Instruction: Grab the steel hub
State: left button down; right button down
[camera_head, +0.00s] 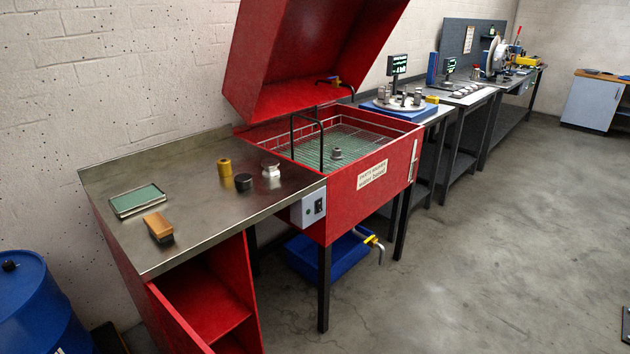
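A shiny silver metal piece (271,170) with a narrower top stands on the right part of the steel bench top (200,205), close to the red washer. A smaller dark grey metal piece (337,153) with a round top sits on the green grate inside the open washer basin. Either could be the steel hub; I cannot tell which from this view. A brass cylinder (224,167) and a short black cylinder (243,182) stand to the left of the silver piece. Neither of my grippers is in view.
The red parts washer (340,205) has its lid (310,60) raised, with a black bent tube over the basin. A brush (158,227) and green-topped tray (138,200) lie on the bench. A blue drum (40,310) stands lower left.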

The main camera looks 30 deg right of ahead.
aim_at(336, 155)
jog(key=i+l, duration=0.15)
jog(key=l, duration=0.2)
jog(key=i+l, duration=0.15)
jog(key=l, duration=0.2)
jog(key=i+l, duration=0.1)
jog(key=l, duration=0.25)
jog(key=i+l, duration=0.15)
jog(key=l, duration=0.2)
jog(key=i+l, duration=0.15)
jog(key=l, duration=0.25)
jog(key=j+u, duration=0.05)
